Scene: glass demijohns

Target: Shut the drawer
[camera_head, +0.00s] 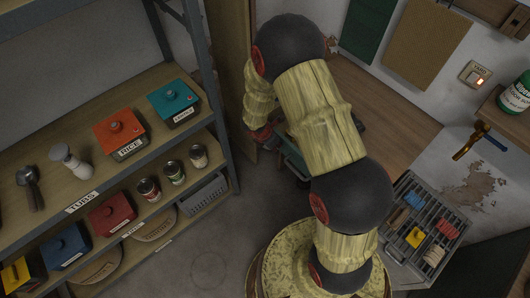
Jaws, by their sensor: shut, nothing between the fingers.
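A dark teal piece of furniture (294,162) shows in small parts behind my arm, low at the centre. It may hold the drawer, but my arm covers most of it, and I cannot tell how far any drawer stands out. My gripper (271,142) is at the end of the bent arm, just left of the teal surface. It is small and dark here and shut with nothing in it. I cannot tell whether it touches the furniture.
A wire tray (428,225) with coloured items is at right. Grey floor (215,255) is bare between rack and base.

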